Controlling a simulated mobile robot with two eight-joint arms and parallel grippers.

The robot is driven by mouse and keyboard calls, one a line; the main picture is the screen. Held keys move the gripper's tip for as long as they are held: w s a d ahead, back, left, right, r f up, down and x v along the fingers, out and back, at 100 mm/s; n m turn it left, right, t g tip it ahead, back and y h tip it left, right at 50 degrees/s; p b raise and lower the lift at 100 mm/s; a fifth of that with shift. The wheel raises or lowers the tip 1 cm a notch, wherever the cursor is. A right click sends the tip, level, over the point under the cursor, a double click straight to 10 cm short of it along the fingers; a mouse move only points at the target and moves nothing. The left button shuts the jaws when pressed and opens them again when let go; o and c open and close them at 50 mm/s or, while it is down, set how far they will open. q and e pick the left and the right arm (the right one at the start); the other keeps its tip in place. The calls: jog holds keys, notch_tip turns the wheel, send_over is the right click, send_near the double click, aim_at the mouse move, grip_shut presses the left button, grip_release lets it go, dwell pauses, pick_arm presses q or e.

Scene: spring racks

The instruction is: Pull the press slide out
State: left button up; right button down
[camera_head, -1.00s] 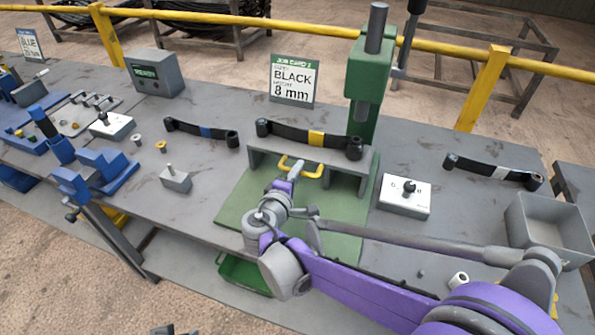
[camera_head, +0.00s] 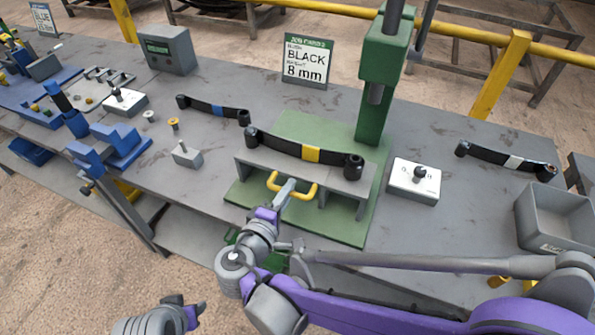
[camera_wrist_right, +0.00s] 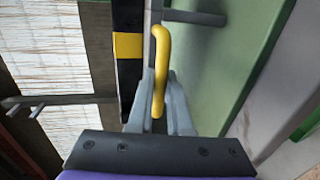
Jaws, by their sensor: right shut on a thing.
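The press slide (camera_head: 345,177) is a grey bench-like carriage on the green press base (camera_head: 255,194), with a yellow handle (camera_head: 306,193) on its front. A black leaf spring with a yellow band (camera_head: 311,154) lies across its top. My right gripper (camera_head: 286,190) is shut on the yellow handle. The right wrist view shows the handle (camera_wrist_right: 160,65) between the two grey fingers (camera_wrist_right: 158,105). The slide stands forward of the green press column (camera_head: 376,115), toward the table's front edge. My left gripper (camera_head: 190,312) shows only partly at the bottom, away from the table; its fingers are unclear.
A white switch box (camera_head: 414,180) stands right of the slide, with a grey bin (camera_head: 556,215) beyond. Leaf springs with blue (camera_head: 215,110) and white (camera_head: 510,161) bands lie either side. A job card (camera_head: 306,62) reads BLACK 8 mm. A small grey block (camera_head: 187,156) sits left.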

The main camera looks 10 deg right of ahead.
jog(key=v, duration=0.4)
jog(key=shift+f, duration=0.45)
jog(key=c, duration=1.2)
grip_release()
jog(key=shift+s, duration=0.1)
jog(key=o, duration=0.4)
jog(key=shift+s+a, duration=0.15)
jog(key=shift+c, duration=0.2)
jog(key=shift+r, duration=0.1)
